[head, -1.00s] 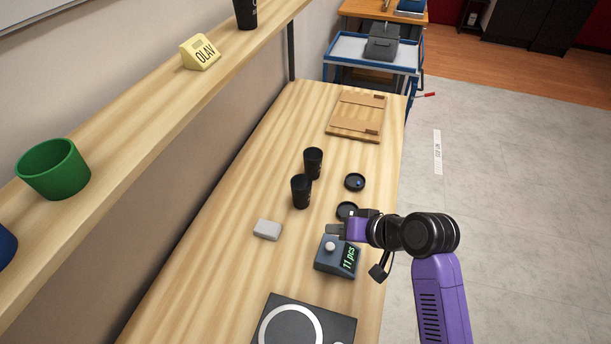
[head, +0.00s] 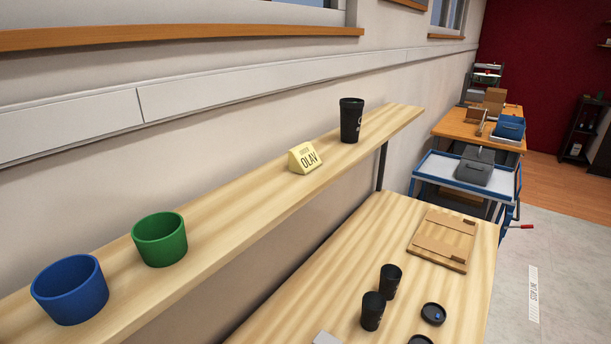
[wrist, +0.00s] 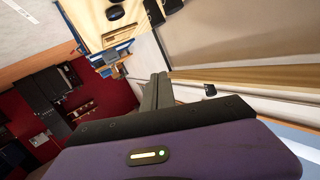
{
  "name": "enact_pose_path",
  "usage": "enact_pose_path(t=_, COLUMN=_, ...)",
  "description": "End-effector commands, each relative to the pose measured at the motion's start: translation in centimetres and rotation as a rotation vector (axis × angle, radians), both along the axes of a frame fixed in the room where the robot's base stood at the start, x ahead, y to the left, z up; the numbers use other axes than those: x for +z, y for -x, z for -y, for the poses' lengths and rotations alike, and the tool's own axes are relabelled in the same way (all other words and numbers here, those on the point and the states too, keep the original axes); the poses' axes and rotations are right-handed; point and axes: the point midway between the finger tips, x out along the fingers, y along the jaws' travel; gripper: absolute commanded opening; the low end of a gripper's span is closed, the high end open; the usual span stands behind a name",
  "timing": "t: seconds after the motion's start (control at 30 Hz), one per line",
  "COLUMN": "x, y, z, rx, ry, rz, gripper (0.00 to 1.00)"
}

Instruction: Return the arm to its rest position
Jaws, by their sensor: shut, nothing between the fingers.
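My gripper (wrist: 157,88) shows in the wrist view, its two grey fingers together with nothing between them. Its purple body fills the lower part of that view. It points out over the room and touches nothing that I can see. My arm and gripper are out of the head view now, so how the arm is folded cannot be seen there.
In the head view, the wooden table (head: 330,270) holds two black cups (head: 373,310), black lids (head: 433,313) and a wooden board (head: 443,240). The shelf (head: 230,205) above holds a blue pot (head: 70,290), a green pot (head: 160,239), a yellow OLAV sign (head: 304,158) and a black cup (head: 351,120). A blue cart (head: 432,163) stands beyond.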

Motion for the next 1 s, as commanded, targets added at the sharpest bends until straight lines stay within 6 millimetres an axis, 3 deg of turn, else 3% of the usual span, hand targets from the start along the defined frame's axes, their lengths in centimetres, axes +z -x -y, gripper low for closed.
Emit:
enact_pose_path(t=0.03, x=-0.2, y=2.2, z=-0.4, rx=0.000, ry=0.025, rz=0.012, gripper=0.00)
enact_pose_path(t=0.2, x=1.0, y=8.3, z=-1.8, rx=0.009, ry=0.105, rz=0.063, gripper=0.00)
enact_pose_path(t=0.47, x=2.4, y=17.0, z=-4.1, rx=0.059, ry=0.185, rz=0.062, gripper=0.00)
enact_pose_path(t=0.6, x=1.9, y=20.9, z=-5.0, rx=0.093, ry=0.198, rz=-0.003, gripper=0.00)
enact_pose_path(t=0.8, x=0.2, y=24.4, z=-5.6, rx=0.120, ry=0.189, rz=-0.105, gripper=0.00)
enact_pose_path(t=1.0, x=-0.2, y=25.0, z=-5.7, rx=0.126, ry=0.187, rz=-0.124, gripper=0.00)
